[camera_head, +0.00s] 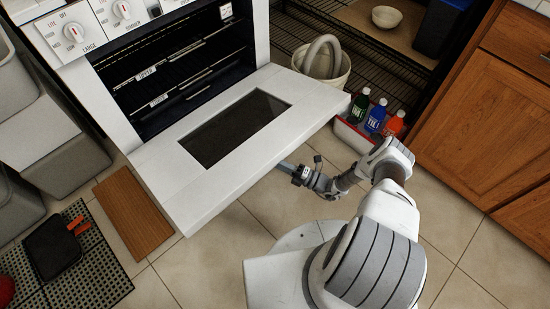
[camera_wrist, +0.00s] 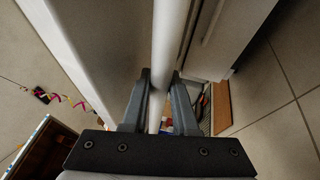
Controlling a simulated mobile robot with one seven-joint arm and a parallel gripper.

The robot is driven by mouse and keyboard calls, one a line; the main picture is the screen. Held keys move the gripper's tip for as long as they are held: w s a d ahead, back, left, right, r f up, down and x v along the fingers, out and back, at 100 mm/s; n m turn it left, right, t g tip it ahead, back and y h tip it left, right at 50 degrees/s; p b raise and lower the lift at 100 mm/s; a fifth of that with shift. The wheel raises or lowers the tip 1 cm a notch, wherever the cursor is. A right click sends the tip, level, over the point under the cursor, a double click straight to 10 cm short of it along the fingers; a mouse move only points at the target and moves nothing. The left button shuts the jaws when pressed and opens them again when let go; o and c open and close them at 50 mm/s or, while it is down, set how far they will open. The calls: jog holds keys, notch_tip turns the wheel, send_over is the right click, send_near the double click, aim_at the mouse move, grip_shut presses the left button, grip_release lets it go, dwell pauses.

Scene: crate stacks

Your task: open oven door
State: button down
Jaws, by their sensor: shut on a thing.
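The white oven (camera_head: 165,30) stands at the upper left with its dark inside and racks showing. Its door (camera_head: 165,190) hangs far down, close to level, with a dark window facing up. My gripper (camera_head: 287,166) is at the door's outer edge, partly hidden below it. In the wrist view my gripper (camera_wrist: 161,80) is shut with its two fingers on either side of a white round bar, the door handle (camera_wrist: 168,35). The white door face (camera_wrist: 90,50) also shows there beside the handle. The handle is hidden in the head view.
A red and white crate (camera_head: 352,138) with several bottles stands right of the door, near a pale bucket (camera_head: 327,78). Wooden cabinets (camera_head: 485,140) line the right. Grey bins (camera_head: 70,165), a wooden board (camera_head: 133,212) and a dark mat (camera_head: 95,270) are left. Tiled floor is clear in front.

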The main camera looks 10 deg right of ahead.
jog(key=shift+s+f, duration=0.1)
jog(key=shift+f, duration=0.4)
jog(key=c, duration=0.7)
grip_release()
jog(key=shift+r, duration=0.1)
